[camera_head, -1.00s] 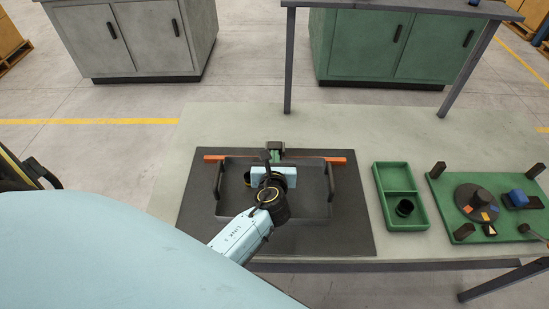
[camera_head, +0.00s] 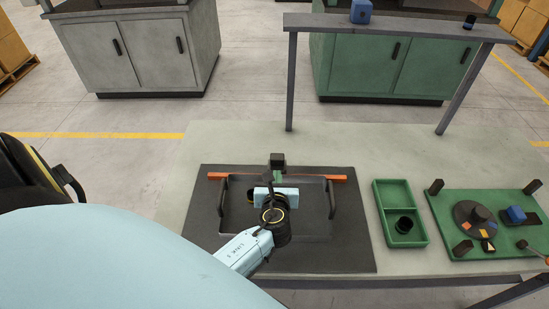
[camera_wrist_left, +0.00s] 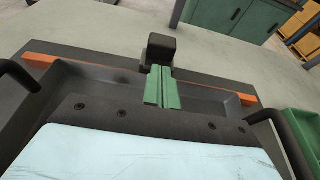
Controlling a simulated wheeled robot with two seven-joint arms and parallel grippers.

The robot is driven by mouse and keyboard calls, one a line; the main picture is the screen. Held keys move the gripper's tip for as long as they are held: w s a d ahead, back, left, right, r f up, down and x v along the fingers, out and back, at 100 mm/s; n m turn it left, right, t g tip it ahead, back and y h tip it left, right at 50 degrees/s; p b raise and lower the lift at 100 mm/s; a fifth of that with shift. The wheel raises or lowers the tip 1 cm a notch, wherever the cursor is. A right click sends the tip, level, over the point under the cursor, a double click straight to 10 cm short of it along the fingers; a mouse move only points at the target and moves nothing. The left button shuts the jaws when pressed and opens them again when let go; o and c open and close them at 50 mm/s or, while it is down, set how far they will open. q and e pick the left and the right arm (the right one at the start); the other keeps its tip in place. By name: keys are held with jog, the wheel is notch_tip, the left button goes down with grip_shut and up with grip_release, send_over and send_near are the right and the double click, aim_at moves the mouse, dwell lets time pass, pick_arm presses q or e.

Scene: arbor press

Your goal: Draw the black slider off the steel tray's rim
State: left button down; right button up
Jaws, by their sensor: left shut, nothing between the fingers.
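The black slider (camera_head: 277,160) is a dark block at the far side of the tray, about the middle of that side. It shows in the left wrist view (camera_wrist_left: 161,47) just beyond my fingertips. The steel tray (camera_head: 237,231) is dark grey with a raised handle at each side. My left gripper (camera_head: 279,178) reaches over the tray from the near side. Its green fingers, also in the left wrist view (camera_wrist_left: 162,80), are together and empty, pointing at the slider. Whether they touch it I cannot tell. The fingers hide the slider's near base. My right gripper is out of view.
An orange strip (camera_head: 325,178) runs along the tray's far side, left and right of the slider. A dark mat (camera_head: 358,245) lies under the tray. A green divided box (camera_head: 388,234) and a green fixture board (camera_head: 453,205) stand right.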

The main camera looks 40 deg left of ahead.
pick_arm(q)
jog(key=v, duration=1)
jog(key=shift+s+d, duration=0.15)
jog(key=shift+s, duration=0.05)
